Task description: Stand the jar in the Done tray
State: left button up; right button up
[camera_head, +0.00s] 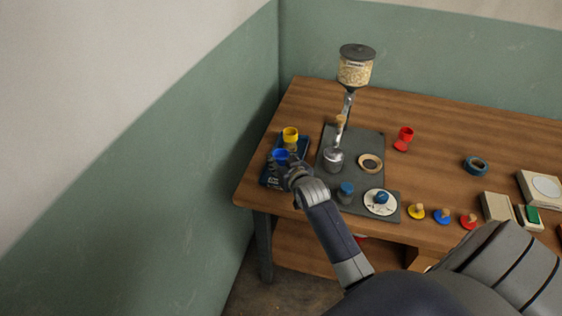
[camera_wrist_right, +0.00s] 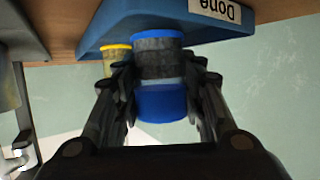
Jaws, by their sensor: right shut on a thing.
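The jar with the blue lid (camera_head: 281,156) is at the Done tray (camera_head: 267,181), at the left end of the table. My right gripper (camera_head: 287,167) is shut on it. In the right wrist view the fingers (camera_wrist_right: 162,85) close around the jar's dark body (camera_wrist_right: 158,58), with the blue lid (camera_wrist_right: 162,103) towards me and the other end at the blue tray (camera_wrist_right: 95,35). The jar looks upright. I cannot tell whether its base touches the tray floor. My left gripper is not in view.
A yellow-topped jar (camera_head: 290,134) stands in the tray just behind the held one. To the right is a grey mat (camera_head: 365,140) with a grinder-like stand (camera_head: 334,158), a wooden ring and a dial.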

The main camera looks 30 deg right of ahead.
jog(key=shift+f, duration=0.3)
jog(key=shift+f, duration=0.15)
jog(key=o, duration=1.1)
jog(key=v, duration=1.2)
